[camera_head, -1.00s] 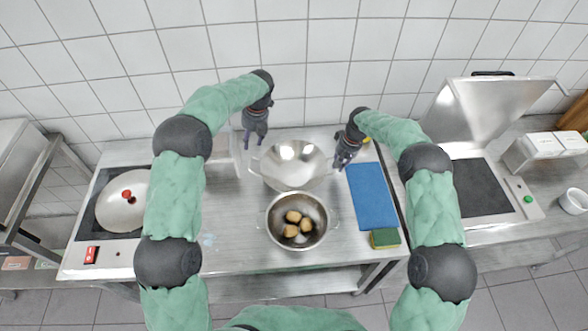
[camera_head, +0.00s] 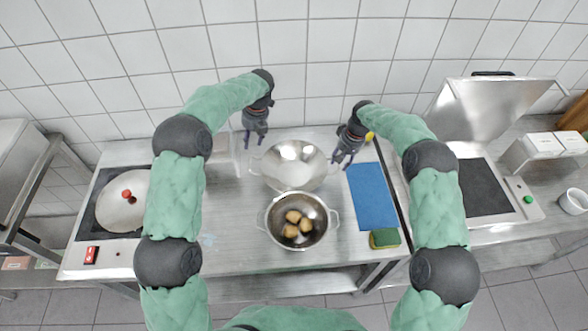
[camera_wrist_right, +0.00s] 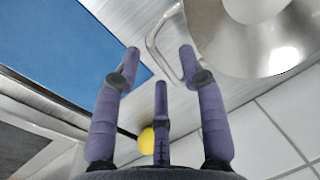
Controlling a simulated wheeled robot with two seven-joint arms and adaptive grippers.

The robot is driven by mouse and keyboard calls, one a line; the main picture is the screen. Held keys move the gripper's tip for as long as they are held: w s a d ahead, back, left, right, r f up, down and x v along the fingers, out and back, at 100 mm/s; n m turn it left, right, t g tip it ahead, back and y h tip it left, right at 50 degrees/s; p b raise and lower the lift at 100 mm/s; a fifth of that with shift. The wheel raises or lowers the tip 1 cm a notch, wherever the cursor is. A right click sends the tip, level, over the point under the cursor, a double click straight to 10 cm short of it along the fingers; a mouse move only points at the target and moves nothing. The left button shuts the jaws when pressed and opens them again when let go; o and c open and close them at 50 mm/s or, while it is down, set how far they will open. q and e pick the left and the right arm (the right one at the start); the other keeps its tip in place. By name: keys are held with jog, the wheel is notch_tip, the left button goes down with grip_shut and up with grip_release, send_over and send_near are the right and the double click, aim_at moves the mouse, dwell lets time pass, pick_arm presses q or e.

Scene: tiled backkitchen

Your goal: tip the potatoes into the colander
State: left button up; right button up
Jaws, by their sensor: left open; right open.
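A steel bowl (camera_head: 276,236) with side handles holds several potatoes (camera_head: 298,223) at the front middle of the table in the head view. Directly behind it stands a wide, empty steel vessel with handles, apparently the colander (camera_head: 295,155); no holes can be made out. My left gripper (camera_head: 254,143) is open and empty by the colander's left back side. My right gripper (camera_head: 343,160) is open at the colander's right side. In the right wrist view the open fingers of the right gripper (camera_wrist_right: 160,50) are close to the colander's wire handle (camera_wrist_right: 151,42); contact is unclear.
A blue board (camera_head: 372,197) and a green-yellow sponge (camera_head: 385,238) lie on the steel table right of the bowls. A hob with a lidded pan (camera_head: 122,200) is at left, an open contact grill (camera_head: 480,190) at right. A tiled wall closes the back.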

notch_tip(320, 180, up, 9)
jog(key=d, duration=0.1)
jog(key=shift+d+r, duration=0.2)
jog(key=shift+d, duration=0.15)
jog(key=shift+f, duration=0.1)
notch_tip(320, 180, down, 3)
jog(key=b, duration=0.3)
jog(key=shift+f+b, duration=0.2)
jog(key=shift+b, duration=0.15)
jog(key=shift+w, duration=0.1)
